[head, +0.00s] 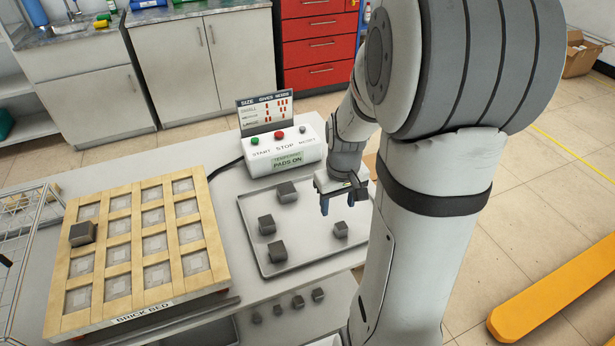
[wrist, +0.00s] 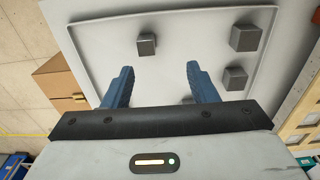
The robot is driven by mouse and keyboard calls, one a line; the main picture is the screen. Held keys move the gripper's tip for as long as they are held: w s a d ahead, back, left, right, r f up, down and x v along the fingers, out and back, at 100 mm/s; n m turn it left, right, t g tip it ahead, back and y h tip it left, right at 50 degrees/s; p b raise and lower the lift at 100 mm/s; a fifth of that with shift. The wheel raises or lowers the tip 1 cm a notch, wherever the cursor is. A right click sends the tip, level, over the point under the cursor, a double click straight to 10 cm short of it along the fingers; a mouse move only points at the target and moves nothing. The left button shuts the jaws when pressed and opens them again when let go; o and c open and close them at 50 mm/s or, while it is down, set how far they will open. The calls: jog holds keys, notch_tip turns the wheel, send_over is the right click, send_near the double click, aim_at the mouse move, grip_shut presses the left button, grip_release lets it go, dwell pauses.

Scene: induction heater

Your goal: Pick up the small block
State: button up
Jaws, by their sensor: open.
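The small block (head: 340,230), a dark grey cube, sits on the right part of the grey tray (head: 306,262) in the head view. It looks smaller than the other tray blocks. In the wrist view the small block (wrist: 147,44) lies beyond the fingertips, between their lines and nearer the left finger. My gripper (head: 338,202) is open and empty, above the tray and behind the block in the head view. Its two blue fingers (wrist: 160,68) are spread apart in the wrist view. Nothing hides the block.
Larger blocks stand on the tray: one at the back (head: 287,192), two at left (head: 267,224) (head: 278,250). The wooden brick bed (head: 137,211) at left holds one block (head: 82,235). A control box (head: 283,151) stands behind the tray. Several blocks (head: 298,301) sit lower in front.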

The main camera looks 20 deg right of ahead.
send_over(341, 226)
jog(key=shift+g, duration=0.3)
jog(key=f, duration=0.5)
jog(key=shift+s, duration=0.3)
jog(key=shift+w+d+f, duration=0.1)
jog(key=shift+w+f, duration=0.1)
jog(key=shift+f, duration=1.8)
jog(key=shift+w+f, duration=0.15)
jog(key=shift+f, duration=1.8)
grip_shut()
